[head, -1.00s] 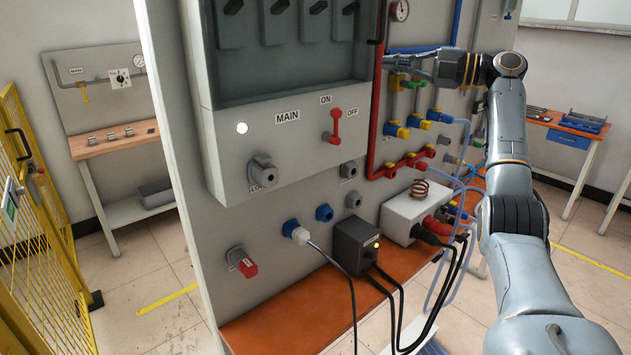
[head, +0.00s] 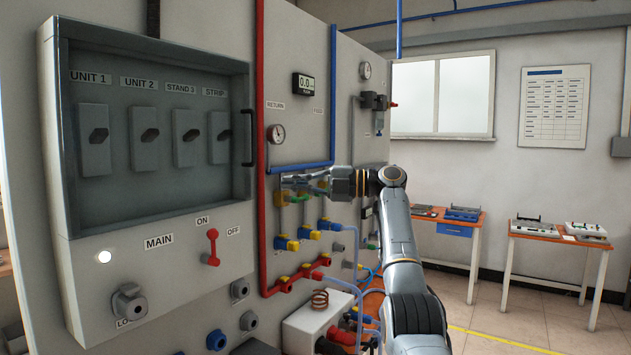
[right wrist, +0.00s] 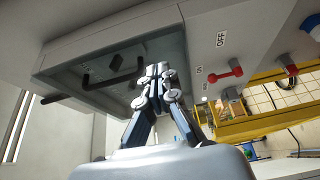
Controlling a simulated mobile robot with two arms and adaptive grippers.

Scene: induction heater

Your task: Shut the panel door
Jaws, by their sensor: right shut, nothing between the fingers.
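The panel door (head: 150,95) is the dark, see-through pane on the grey box at the left of the head view. Its black bar handle (head: 249,137) stands at the pane's right edge. The pane appears to lie in its frame, but I cannot tell if it is fully flush. In the right wrist view the handle (right wrist: 112,72) shows left of the fingers. My right gripper (head: 285,183) is shut and empty, to the right of and lower than the handle, apparently apart from it. My left gripper is not in view.
Red pipes (head: 261,120), blue pipes (head: 333,90) and yellow-handled valves (head: 285,242) are close around my right gripper. Tables (head: 460,222) stand at the far right, with open floor before them.

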